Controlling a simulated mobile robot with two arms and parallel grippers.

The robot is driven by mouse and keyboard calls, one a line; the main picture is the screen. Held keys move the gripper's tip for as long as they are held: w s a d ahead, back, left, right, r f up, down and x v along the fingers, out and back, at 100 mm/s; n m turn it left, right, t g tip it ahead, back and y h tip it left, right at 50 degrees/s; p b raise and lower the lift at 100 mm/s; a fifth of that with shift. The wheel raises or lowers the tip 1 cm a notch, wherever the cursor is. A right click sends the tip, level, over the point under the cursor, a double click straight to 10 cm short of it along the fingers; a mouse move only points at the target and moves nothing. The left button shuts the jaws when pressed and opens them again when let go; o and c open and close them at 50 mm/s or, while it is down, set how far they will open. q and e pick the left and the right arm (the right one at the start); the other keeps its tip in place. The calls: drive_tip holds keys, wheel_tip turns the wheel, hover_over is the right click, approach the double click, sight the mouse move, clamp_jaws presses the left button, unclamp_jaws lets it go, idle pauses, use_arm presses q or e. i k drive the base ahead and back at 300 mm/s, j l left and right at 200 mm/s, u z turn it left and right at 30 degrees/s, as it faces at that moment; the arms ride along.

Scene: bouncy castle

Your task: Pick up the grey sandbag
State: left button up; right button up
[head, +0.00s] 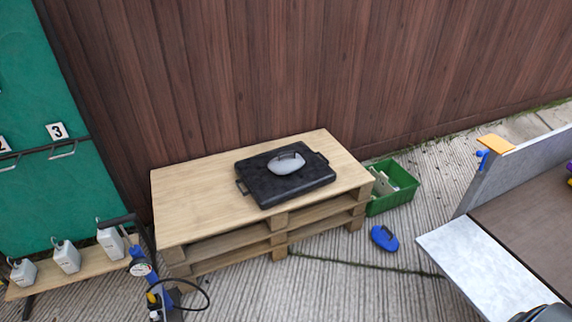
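The grey sandbag (285,166) is a light grey, rounded bag with a dark handle on top. It lies on a black tray (300,188) with side handles. The tray rests on a wooden pallet table (195,205) against the brown fence. Neither of my grippers shows in the head view.
A blue bag (384,238) lies on the ground right of the pallets, near a green crate (378,206). A blue pump (145,270) with a hose stands at front left. Several grey containers (66,258) sit on a low bench. A grey-edged table (480,270) fills the right.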

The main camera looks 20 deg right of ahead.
sight(287, 162)
drive_tip(key=i+l, duration=0.15)
drive_tip(key=i, duration=0.45)
drive_tip(key=i+l+z, duration=0.1)
drive_tip(key=i, duration=0.45)
drive_tip(key=i+l, duration=0.2)
drive_tip(key=i, duration=0.4)
